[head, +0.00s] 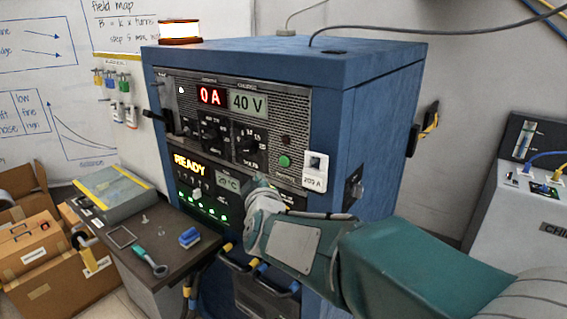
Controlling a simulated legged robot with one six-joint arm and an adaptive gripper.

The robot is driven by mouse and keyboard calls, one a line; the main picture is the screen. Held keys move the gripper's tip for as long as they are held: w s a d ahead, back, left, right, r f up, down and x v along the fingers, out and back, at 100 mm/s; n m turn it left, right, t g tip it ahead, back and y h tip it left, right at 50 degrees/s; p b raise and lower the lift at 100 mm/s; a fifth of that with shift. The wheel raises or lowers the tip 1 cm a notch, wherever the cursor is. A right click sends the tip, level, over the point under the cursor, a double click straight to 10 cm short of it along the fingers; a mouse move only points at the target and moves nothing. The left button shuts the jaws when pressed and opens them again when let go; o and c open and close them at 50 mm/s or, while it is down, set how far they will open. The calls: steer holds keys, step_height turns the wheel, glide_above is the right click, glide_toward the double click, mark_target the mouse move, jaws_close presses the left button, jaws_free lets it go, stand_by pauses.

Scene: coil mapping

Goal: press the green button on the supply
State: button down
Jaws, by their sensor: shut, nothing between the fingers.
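The supply (385,75) is a blue cabinet with a dark front panel. Its displays read "0 A", "40 V" and, lower down, "READY". The round green button (284,161) is on the right part of the upper panel, below a small dark red lamp (286,141), and is fully visible. My gripper (261,182) is at the end of my teal and grey arm, in front of the lower panel, just below and left of the green button. It is shut and empty. Whether its fingertips touch the panel cannot be told. My arm hides part of the lower panel.
A white "200 A" tag (315,172) hangs right of the button. Black knobs (248,145) protrude to its left. A lit beacon (180,32) stands on the cabinet. A side table (165,228) holds a wrench (150,262) and a blue block (189,237). Cables (262,266) loop below.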

mark_target(273, 159)
steer(key=shift+w+d+f, duration=0.1)
steer(key=shift+w+d, duration=1)
steer(key=shift+w, duration=0.35)
steer(key=shift+w+d, duration=1.1)
steer(key=shift+w, duration=0.3)
steer(key=shift+a, duration=0.1)
steer(key=shift+a, duration=0.3)
steer(key=shift+d, duration=0.2)
steer(key=shift+a, duration=0.15)
